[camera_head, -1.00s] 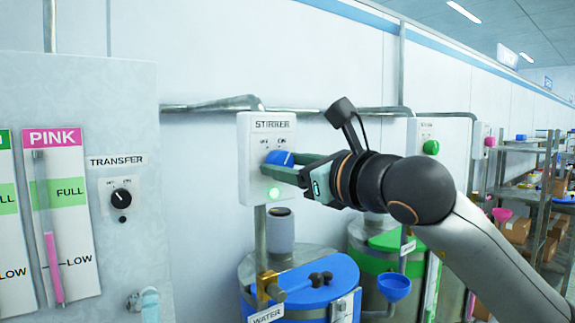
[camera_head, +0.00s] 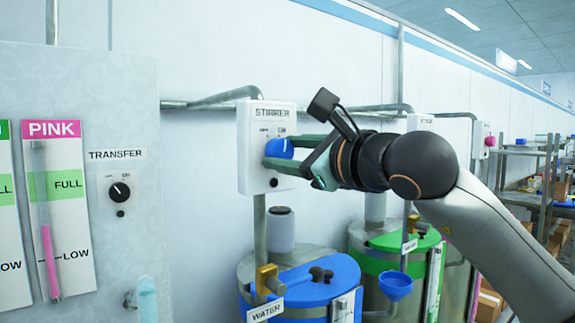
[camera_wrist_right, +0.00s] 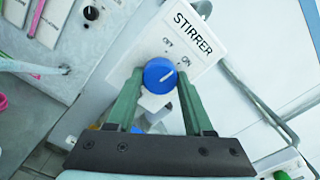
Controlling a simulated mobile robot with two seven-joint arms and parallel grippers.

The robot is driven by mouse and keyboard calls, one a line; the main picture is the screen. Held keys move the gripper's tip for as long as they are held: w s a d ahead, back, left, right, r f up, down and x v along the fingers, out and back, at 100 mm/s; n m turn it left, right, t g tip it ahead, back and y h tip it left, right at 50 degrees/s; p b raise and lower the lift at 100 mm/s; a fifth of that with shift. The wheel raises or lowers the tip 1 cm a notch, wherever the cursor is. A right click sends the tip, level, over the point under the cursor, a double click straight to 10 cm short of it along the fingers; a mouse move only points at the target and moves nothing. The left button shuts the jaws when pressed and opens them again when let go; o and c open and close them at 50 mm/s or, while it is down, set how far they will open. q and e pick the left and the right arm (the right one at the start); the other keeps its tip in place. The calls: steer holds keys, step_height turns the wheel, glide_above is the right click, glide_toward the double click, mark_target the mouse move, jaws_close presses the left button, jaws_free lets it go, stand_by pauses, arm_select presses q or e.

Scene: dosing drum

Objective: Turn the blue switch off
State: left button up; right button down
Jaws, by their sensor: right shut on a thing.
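The blue switch (camera_head: 279,148) is a round knob on the white STIRRER box (camera_head: 256,178) on the wall. It also shows in the right wrist view (camera_wrist_right: 158,77), where its white pointer line lies between the OFF and ON labels, nearer neither that I can tell for sure. The lamp (camera_head: 273,182) under the knob is dark. My right gripper (camera_head: 285,157) reaches in from the right and is shut on the blue switch, one finger on each side. My left gripper is not in view.
A TRANSFER knob (camera_head: 120,192) sits on the grey panel at left, beside the PINK gauge (camera_head: 52,210). Below stand a blue WATER drum (camera_head: 315,280) and a green drum (camera_head: 400,243). A shelf (camera_head: 545,195) stands far right.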

steer(key=n+b, duration=0.1)
steer(key=n, duration=0.2)
steer(key=shift+n+b, duration=0.4)
steer(key=shift+n, duration=1.8)
steer(key=c, duration=0.7)
jaws_free()
steer(key=shift+c, duration=0.2)
steer(key=o, duration=0.5)
steer(key=shift+c, duration=0.2)
